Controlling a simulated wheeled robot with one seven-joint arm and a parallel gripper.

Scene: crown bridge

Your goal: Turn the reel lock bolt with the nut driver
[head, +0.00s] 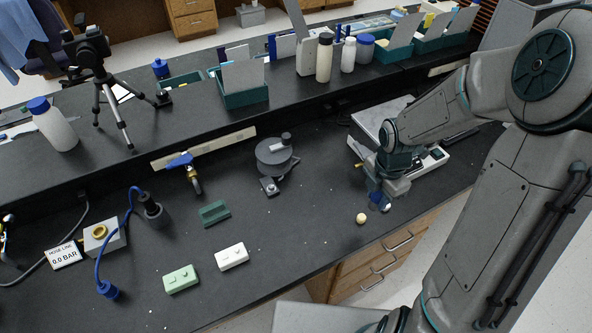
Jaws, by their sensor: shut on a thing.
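My gripper (380,196) is low over the right part of the black bench, in front of the white scale. A small bracket with a light round part, likely the lock bolt (269,186), sits at the reel's front. It is too small to see in detail.
A cream ball-like piece (361,218) lies close to my gripper. A white scale (432,161) stands behind it. Left are a green holder (214,213), a white block (232,257), a blue-handled valve (182,162) and a blue hose (102,257). Bench between reel and gripper is clear.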

